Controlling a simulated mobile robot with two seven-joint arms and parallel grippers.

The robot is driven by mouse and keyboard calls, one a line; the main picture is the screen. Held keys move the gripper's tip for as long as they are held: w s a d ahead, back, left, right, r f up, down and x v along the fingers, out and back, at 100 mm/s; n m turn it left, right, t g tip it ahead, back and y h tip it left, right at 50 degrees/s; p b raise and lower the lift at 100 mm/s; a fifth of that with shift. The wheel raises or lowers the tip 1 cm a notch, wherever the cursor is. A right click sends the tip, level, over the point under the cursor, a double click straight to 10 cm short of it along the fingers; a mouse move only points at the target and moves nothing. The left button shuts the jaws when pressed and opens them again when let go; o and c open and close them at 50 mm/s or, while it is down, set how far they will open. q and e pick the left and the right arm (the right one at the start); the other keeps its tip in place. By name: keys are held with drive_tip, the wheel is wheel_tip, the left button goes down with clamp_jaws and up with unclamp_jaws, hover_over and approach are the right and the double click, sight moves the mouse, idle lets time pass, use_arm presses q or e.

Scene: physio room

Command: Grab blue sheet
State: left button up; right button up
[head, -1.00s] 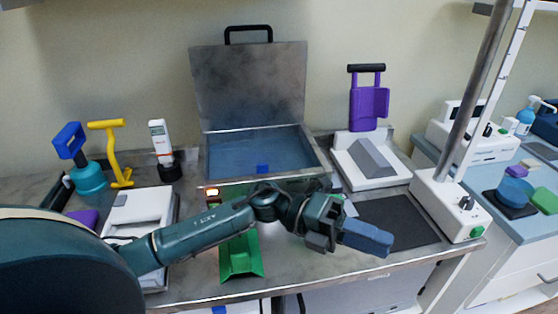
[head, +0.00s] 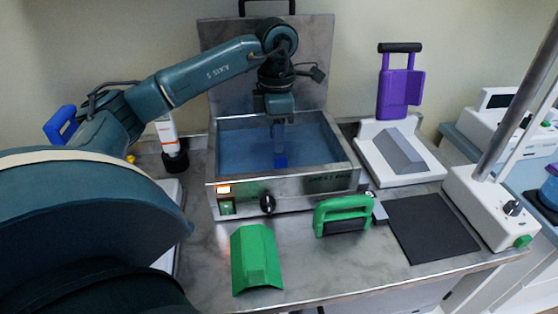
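The open metal bath (head: 235,198) stands at the middle of the bench with its lid raised. A flat blue layer (head: 240,150) fills its inside; I cannot tell how much is sheet and how much is water. A small darker blue tab (head: 281,162), which looks like part of the blue sheet, shows near the bath's front middle. My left gripper (head: 279,150) points straight down into the bath, its tips at or just above the tab. The fingers are seen edge-on, so their opening and any contact are unclear. My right gripper is out of view.
A green curved form (head: 256,258) and a green-handled tool (head: 343,215) lie before the bath. A dark mat (head: 432,228) is to the right. A white stand (head: 400,155) with a purple holder (head: 400,88) stands behind it. A metal pole (head: 515,100) rises at right.

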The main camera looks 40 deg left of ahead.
sight(277, 157)
use_arm(q)
wheel_tip(277, 157, down, 8)
drive_tip(key=shift+r+p, duration=0.1)
drive_tip(key=shift+p, duration=0.3)
clamp_jaws()
idle(0.3)
